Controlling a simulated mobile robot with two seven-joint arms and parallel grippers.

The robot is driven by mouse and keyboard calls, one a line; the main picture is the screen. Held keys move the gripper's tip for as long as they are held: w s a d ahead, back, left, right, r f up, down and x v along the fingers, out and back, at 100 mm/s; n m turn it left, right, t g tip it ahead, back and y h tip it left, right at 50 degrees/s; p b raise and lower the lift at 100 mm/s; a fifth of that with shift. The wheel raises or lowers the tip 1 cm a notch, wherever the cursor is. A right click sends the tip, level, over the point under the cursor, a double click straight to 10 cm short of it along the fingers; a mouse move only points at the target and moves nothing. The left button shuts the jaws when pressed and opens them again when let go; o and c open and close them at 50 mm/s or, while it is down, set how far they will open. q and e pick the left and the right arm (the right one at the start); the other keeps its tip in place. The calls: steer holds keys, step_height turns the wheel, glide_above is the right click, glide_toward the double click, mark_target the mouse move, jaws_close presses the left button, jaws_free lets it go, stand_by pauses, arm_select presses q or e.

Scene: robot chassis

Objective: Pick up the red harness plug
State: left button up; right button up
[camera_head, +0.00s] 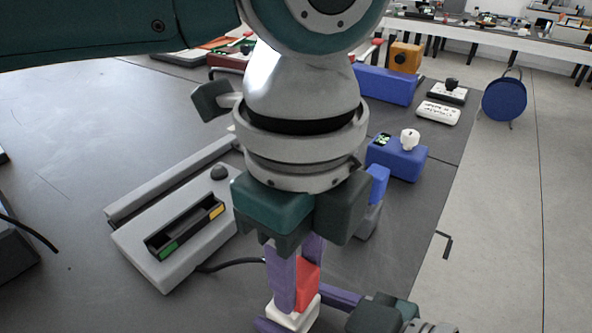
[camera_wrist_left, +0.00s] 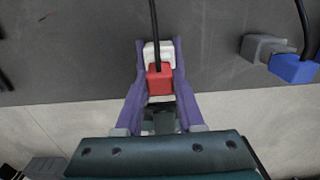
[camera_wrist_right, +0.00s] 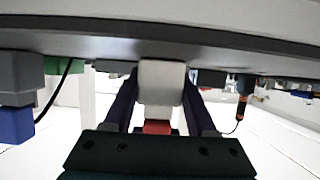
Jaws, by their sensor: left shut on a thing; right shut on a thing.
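The red harness plug (camera_head: 308,283), with a black cable, is between the purple fingers of my left gripper (camera_head: 294,280), which points down and is shut on it. The plug also shows in the left wrist view (camera_wrist_left: 159,80). A white connector block (camera_head: 293,315) sits directly against the plug, below it in the head view. My right gripper (camera_head: 305,310), low in the head view, is shut on this white block. The block fills the space between its fingers in the right wrist view (camera_wrist_right: 161,82), with a bit of red behind it. Whether plug and block are locked together cannot be told.
A grey fixture (camera_head: 165,255) with a black slot stands left on the dark table. A grey connector and a blue one (camera_wrist_left: 295,68) lie nearby. A blue block with a white knob (camera_head: 398,157) is at right, near the table edge.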

mark_target(299, 271)
arm_select(q)
jaws_close()
step_height(299, 271, up, 10)
steer(key=shift+r, duration=0.1)
stand_by(0.5)
arm_select(e)
steer(key=o, duration=1.5)
steer(key=shift+c, duration=0.2)
